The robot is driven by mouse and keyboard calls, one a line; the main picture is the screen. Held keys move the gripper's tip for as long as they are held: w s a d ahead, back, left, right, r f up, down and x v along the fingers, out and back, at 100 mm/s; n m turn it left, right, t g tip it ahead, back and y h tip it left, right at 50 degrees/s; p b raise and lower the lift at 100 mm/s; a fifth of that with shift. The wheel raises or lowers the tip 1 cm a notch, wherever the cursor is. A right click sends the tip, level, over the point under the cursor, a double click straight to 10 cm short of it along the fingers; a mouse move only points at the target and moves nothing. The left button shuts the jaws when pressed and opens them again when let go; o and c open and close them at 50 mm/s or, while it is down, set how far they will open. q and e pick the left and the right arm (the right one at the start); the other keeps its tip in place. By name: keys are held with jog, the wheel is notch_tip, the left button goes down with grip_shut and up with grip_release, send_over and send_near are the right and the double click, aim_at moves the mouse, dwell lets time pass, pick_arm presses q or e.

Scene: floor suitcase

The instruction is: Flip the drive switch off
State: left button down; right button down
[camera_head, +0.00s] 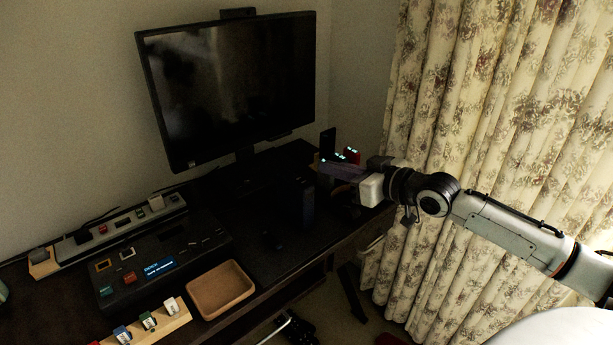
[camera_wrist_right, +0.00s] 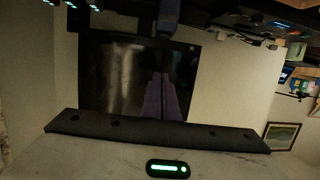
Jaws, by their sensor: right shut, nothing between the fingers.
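My right gripper (camera_head: 326,169) reaches in from the right over the right end of the dark desk. Its purple fingers are closed together with nothing between them, and they also show in the right wrist view (camera_wrist_right: 160,97). Just behind them stand small dark and red drive-like boxes (camera_head: 352,156) with pale green lights. Similar lights show at the top left of the right wrist view (camera_wrist_right: 75,4). I cannot make out the drive switch itself; it is too small, dark or hidden by the gripper. I cannot tell if the fingers touch anything. My left gripper is not in view.
A large black monitor (camera_head: 235,85) stands at the back. A black console with a blue display (camera_head: 158,268), a power strip (camera_head: 120,226), a brown tray (camera_head: 220,290) and a wooden rack of small plugs (camera_head: 148,325) lie at left. A floral curtain (camera_head: 500,120) hangs at right.

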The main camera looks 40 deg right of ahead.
send_over(306, 186)
jog(key=shift+s+f, duration=0.2)
jog(key=shift+f, duration=0.7)
jog(key=f, duration=0.2)
jog(key=shift+w+f, duration=0.2)
jog(key=shift+f, duration=0.95)
